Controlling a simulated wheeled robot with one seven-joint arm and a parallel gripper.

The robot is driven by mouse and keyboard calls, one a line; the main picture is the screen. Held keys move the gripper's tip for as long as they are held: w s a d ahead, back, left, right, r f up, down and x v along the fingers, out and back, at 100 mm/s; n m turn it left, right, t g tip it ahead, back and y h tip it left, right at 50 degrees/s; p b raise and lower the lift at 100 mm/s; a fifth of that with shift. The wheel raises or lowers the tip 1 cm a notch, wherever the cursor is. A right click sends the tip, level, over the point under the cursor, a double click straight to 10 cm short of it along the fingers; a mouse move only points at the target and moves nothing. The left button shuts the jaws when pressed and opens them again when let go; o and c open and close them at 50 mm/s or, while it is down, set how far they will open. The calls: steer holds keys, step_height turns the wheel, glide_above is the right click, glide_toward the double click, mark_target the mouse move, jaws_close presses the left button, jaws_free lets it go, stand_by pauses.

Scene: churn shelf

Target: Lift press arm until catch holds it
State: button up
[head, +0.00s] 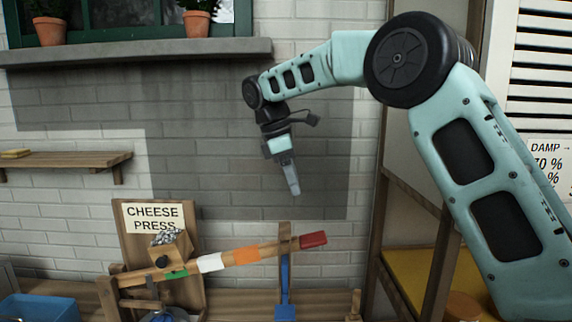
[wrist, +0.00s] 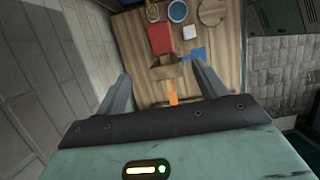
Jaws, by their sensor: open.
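The press arm (head: 245,256) is a wooden bar with green, white and orange bands and a red end (head: 313,240). It slopes gently up to the right from the cheese press (head: 155,240). Its right part passes at an upright wooden post (head: 285,232). A blue piece (head: 285,290), perhaps the catch, stands below the bar at this post. My gripper (head: 294,190) points down above the red end, clearly apart from it. In the wrist view my gripper (wrist: 163,72) is open, with nothing between the fingers. I cannot surely tell the press arm in that view.
A stone ledge (head: 140,52) with potted plants runs along the brick wall. A small wooden shelf (head: 65,159) is at left, and a blue bin (head: 40,308) is below it. A wooden rack (head: 375,215) stands at right. The air around my gripper is clear.

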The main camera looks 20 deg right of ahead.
steer(key=shift+v, duration=2.6)
